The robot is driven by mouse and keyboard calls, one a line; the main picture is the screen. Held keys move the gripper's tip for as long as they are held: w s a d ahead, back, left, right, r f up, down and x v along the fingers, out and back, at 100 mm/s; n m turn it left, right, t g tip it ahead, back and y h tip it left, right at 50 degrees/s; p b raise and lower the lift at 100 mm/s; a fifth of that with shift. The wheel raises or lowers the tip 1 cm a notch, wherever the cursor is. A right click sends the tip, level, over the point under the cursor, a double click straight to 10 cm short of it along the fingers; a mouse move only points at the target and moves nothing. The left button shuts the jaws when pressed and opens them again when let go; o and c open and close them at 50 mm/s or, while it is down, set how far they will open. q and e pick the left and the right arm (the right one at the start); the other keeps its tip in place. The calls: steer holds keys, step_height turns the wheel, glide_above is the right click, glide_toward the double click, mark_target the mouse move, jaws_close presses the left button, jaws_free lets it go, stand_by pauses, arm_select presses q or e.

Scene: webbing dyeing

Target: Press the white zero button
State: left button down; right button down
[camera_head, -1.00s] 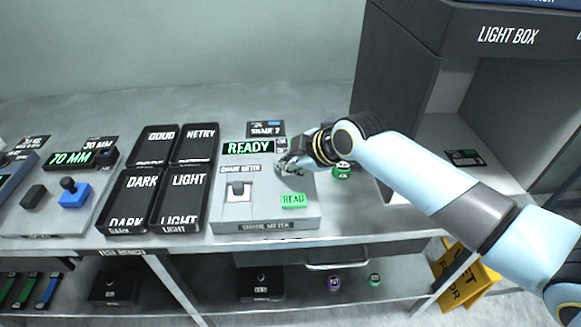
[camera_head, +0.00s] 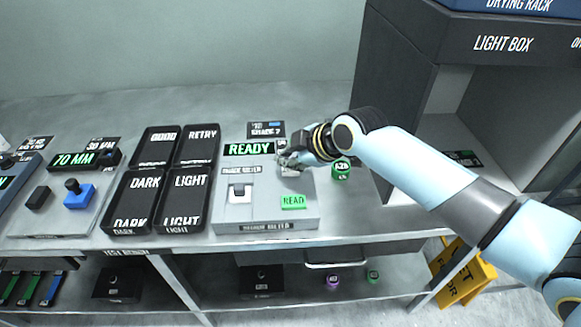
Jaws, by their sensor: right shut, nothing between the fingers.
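The shade meter (camera_head: 258,206) is a grey box on the bench with a green READY display (camera_head: 249,149), a small sample slot (camera_head: 240,193) and a green READ button (camera_head: 293,201). My right gripper (camera_head: 290,161) is shut and empty over the meter's upper right part, beside the display. The white zero button cannot be made out; the gripper covers that corner of the meter. I cannot tell whether the fingertips touch the meter. My left gripper is not in view.
Black trays marked GOOD, RETRY, DARK and LIGHT (camera_head: 189,198) stand left of the meter. A device with a 70 MM display (camera_head: 74,160) and a blue block is further left. A green-labelled jar (camera_head: 341,169) stands right of my gripper, near the light box (camera_head: 400,100).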

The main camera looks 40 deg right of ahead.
mark_target(288, 171)
step_height(288, 171, up, 5)
steer(key=p, duration=0.4)
steer(key=shift+f, duration=0.1)
stand_by(0.6)
